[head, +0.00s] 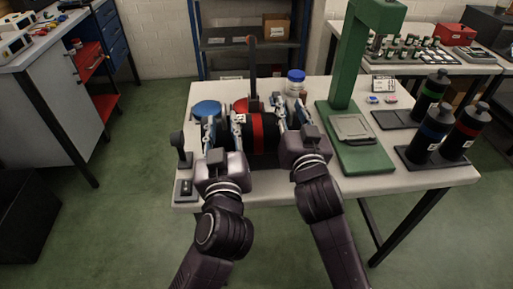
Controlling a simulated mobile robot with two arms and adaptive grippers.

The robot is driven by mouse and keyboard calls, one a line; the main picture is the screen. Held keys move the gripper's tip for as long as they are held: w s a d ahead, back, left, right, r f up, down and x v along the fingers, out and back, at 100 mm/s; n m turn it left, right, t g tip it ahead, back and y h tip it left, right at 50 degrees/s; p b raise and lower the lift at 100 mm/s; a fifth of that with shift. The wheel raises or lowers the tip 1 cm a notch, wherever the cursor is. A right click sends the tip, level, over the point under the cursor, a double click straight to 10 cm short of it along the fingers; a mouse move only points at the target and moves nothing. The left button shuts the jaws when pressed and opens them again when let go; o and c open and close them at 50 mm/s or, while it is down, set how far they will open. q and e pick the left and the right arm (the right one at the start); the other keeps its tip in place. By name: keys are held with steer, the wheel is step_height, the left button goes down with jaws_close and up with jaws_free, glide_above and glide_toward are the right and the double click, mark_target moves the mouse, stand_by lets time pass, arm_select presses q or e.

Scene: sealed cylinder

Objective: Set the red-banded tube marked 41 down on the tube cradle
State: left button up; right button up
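A black tube with a red band (258,133) lies on its side, left to right, between my two grippers near the front of the table. A white label (240,118) sits on it, too small to read. My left gripper (223,128) is at the tube's left part, its fingers apart with black surface between them. My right gripper (291,113) is at the tube's right end. I cannot tell whether either gripper grips the tube. No cradle shows clearly; the space under the tube is hidden by the tube and my grippers.
A green press stand (347,95) rises just right of my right gripper. Several banded black bottles (468,132) stand on dark trays at the right. A blue disc (206,109), a blue-lidded jar (296,80) and an upright dark lever (252,70) are behind. A small dark lever (180,150) stands at left.

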steer(key=shift+s, duration=0.2)
arm_select(q)
steer(key=s, duration=0.5)
steer(key=shift+d, duration=0.35)
arm_select(e)
steer(key=s+d, duration=0.1)
steer(key=s, duration=1)
steer(key=shift+s+d, duration=0.25)
steer(key=shift+d, duration=0.15)
